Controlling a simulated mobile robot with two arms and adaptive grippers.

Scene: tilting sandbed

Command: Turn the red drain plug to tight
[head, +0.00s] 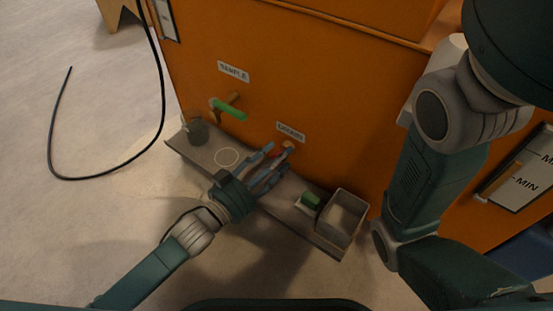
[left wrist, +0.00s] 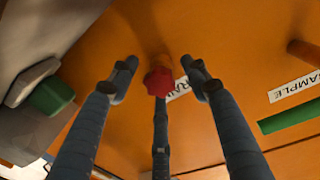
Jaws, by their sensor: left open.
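The red drain plug (left wrist: 159,82) is a lobed knob on a short stem from the orange wall, centred in the left wrist view. In the head view it shows as a small red patch (head: 276,154) below the DRAIN label (head: 290,132), mostly hidden by fingers. My left gripper (head: 279,159) is open, its fingers spread around the plug. In the left wrist view two fingers flank the knob with clear gaps, and a third finger lies below it. I cannot tell whether that third finger touches the knob. My right gripper is out of view.
A green-handled valve (head: 229,109) sticks out below the SAMPLE label (head: 234,71). The grey shelf (head: 183,150) carries a dark cup (head: 196,131), a white ring mark, a green-topped object (head: 311,200) and an open box (head: 335,230). A black cable (head: 160,100) hangs to the floor at left.

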